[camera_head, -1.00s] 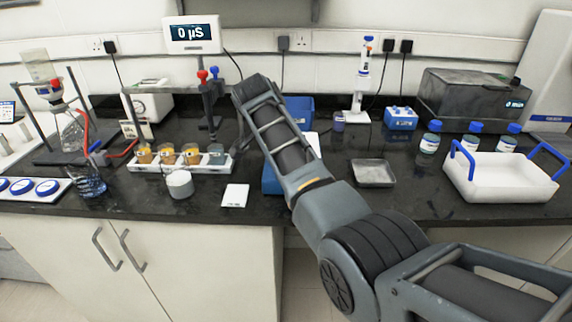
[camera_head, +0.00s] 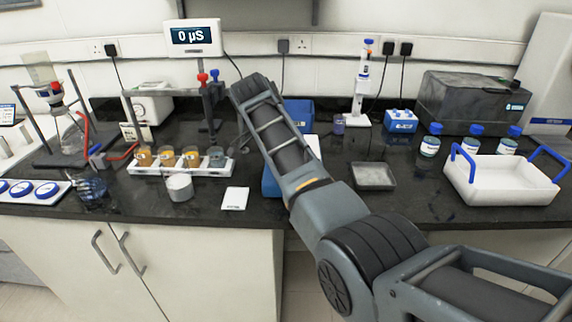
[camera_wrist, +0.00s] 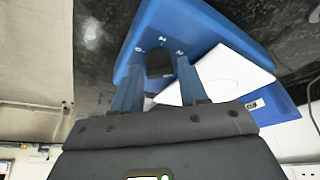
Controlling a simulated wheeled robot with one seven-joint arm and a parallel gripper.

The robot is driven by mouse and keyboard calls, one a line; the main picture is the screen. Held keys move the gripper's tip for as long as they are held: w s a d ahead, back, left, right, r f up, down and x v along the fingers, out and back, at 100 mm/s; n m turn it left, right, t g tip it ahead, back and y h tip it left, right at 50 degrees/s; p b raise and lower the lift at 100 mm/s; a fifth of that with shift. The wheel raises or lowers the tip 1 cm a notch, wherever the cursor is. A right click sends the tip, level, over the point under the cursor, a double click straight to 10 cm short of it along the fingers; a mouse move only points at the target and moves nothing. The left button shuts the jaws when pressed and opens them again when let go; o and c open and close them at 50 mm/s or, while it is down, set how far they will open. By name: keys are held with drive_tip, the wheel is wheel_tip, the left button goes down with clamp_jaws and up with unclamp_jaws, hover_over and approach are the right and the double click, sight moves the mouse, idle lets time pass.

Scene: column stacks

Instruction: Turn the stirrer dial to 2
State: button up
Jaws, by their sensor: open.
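The blue stirrer (camera_wrist: 205,25) fills the upper part of the wrist view, with its white top plate (camera_wrist: 225,75) facing away to the right. Its dark dial (camera_wrist: 160,60) sits on the blue front face, with small white marks around it; which mark it points at is too small to tell. My gripper (camera_wrist: 159,68) is open, with one finger on each side of the dial. I cannot tell whether the fingers touch it. In the head view the stirrer (camera_head: 270,182) is mostly hidden behind my arm, and my gripper is hidden there.
A metal tray (camera_head: 373,175) and a white carrier with blue handles (camera_head: 500,180) stand to the right.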

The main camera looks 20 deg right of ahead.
drive_tip(key=b+v, duration=0.1)
drive_tip(key=v, duration=0.6)
